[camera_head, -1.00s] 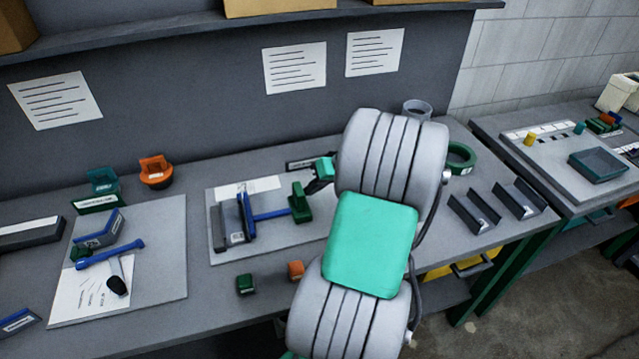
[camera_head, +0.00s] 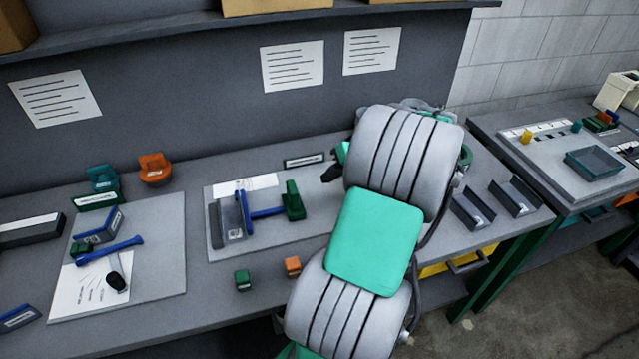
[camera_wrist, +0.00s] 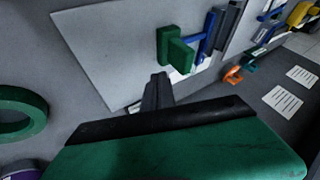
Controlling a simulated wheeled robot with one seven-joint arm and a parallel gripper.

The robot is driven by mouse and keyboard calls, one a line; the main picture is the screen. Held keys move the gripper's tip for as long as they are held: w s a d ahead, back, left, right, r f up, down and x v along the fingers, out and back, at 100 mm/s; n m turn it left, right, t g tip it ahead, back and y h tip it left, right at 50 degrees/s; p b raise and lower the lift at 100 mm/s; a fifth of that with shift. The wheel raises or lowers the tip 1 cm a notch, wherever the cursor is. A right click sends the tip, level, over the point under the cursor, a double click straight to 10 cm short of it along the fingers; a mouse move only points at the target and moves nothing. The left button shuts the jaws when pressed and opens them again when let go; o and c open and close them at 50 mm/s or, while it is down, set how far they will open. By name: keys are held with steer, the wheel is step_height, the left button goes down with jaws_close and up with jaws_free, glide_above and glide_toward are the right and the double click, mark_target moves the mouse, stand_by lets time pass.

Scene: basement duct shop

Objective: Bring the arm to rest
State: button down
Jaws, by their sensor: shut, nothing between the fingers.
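My gripper (camera_wrist: 158,84) shows in the wrist view as dark fingers held together, with nothing between them. It is over the bench near the edge of a grey board (camera_wrist: 90,45). In the head view my arm hides most of the gripper. Only a dark tip (camera_head: 331,173) shows left of the arm, above the bench and right of the board with the blue and green clamp (camera_head: 265,212). The green end of this clamp also shows in the wrist view (camera_wrist: 175,48), beyond the fingertips. I cannot tell the exact height of the fingers.
A green ring (camera_wrist: 20,113) lies on the bench. Two dark angle brackets (camera_head: 473,211) are right of my arm. Small green (camera_head: 242,280) and orange (camera_head: 293,266) blocks lie near the front edge. Another board with a blue tool (camera_head: 110,251) is at left. A shelf (camera_head: 180,22) runs above.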

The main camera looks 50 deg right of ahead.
steer(key=d+v, duration=0.1)
steer(key=v, duration=0.4)
steer(key=w+a+r+n+g, duration=0.1)
steer(key=w+a, duration=0.3)
steer(key=a, duration=0.7)
steer(key=w+a+n+g, duration=0.1)
steer(key=w+a, duration=0.4)
steer(key=a, duration=0.6)
steer(key=s+a+f+n+h, duration=0.1)
steer(key=s+a, duration=0.3)
steer(key=a, duration=0.3)
steer(key=s+a+n+g+h, duration=0.1)
steer(key=s+a, duration=0.4)
steer(key=a, duration=0.3)
steer(key=shift+s+f+n+h, duration=0.15)
steer(key=shift+f+n+h, duration=0.25)
steer(key=shift+a, duration=0.1)
